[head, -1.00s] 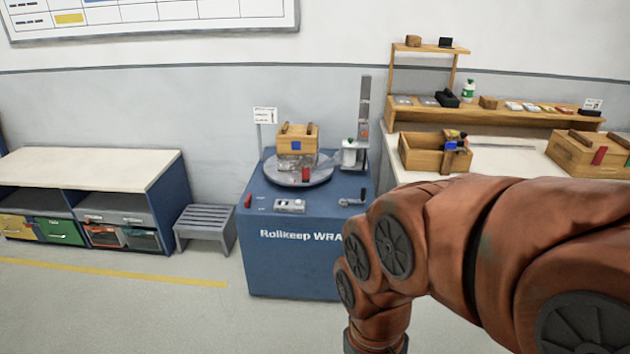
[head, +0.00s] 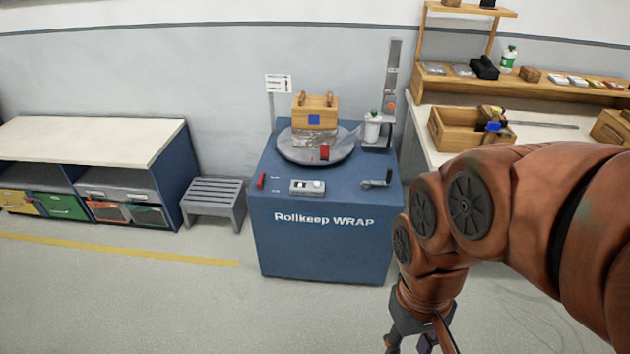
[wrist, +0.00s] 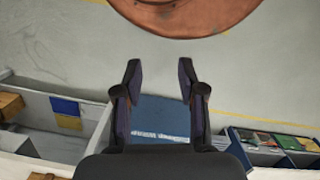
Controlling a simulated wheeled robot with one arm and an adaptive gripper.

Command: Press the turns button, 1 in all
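The blue wrap machine (head: 325,240) stands against the wall, marked "Rollkeep WRAP". A grey control panel (head: 307,187) with a pale round knob or button sits on its top near the front edge; its labels are too small to read. A wooden crate (head: 315,112) with a blue square rests on the round turntable (head: 300,150). My gripper (head: 425,345) hangs low at the bottom of the head view, right of the machine and apart from it. In the wrist view my gripper (wrist: 160,78) has its fingers apart with nothing between them, and the machine (wrist: 160,118) shows beyond.
A red lever or switch (head: 261,181) and a crank handle (head: 376,182) flank the panel. A post with a roll (head: 391,80) rises behind. A grey step stool (head: 214,200) stands left, a workbench (head: 470,148) right. The floor in front is clear.

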